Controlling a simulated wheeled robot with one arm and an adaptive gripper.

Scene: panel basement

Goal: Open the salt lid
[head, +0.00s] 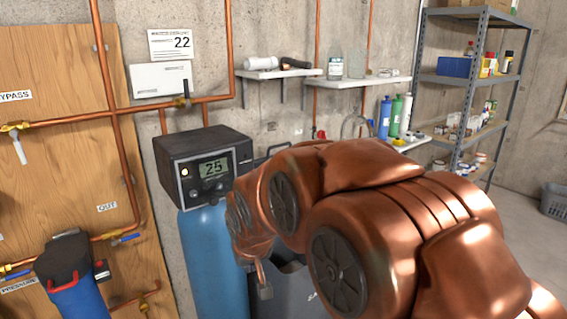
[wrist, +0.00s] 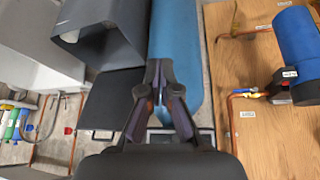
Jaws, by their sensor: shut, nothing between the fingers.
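The salt tank is a dark grey bin (head: 288,287) right of the blue cylinder, mostly hidden behind my copper arm. In the wrist view the bin (wrist: 115,35) is left of the blue cylinder, with a pale round opening showing. The salt lid seems to be the flat black panel (wrist: 112,108) with a handle slot at its edge; it looks raised against the wall side. A dark edge of it (head: 272,153) shows behind my arm in the head view. My gripper (wrist: 158,66) is shut and empty, over the blue cylinder's edge, right of the lid; contact cannot be told.
The blue cylinder (head: 212,255) carries a black control head (head: 204,160) reading 25. Copper pipes and a wooden panel (head: 50,150) stand at left.

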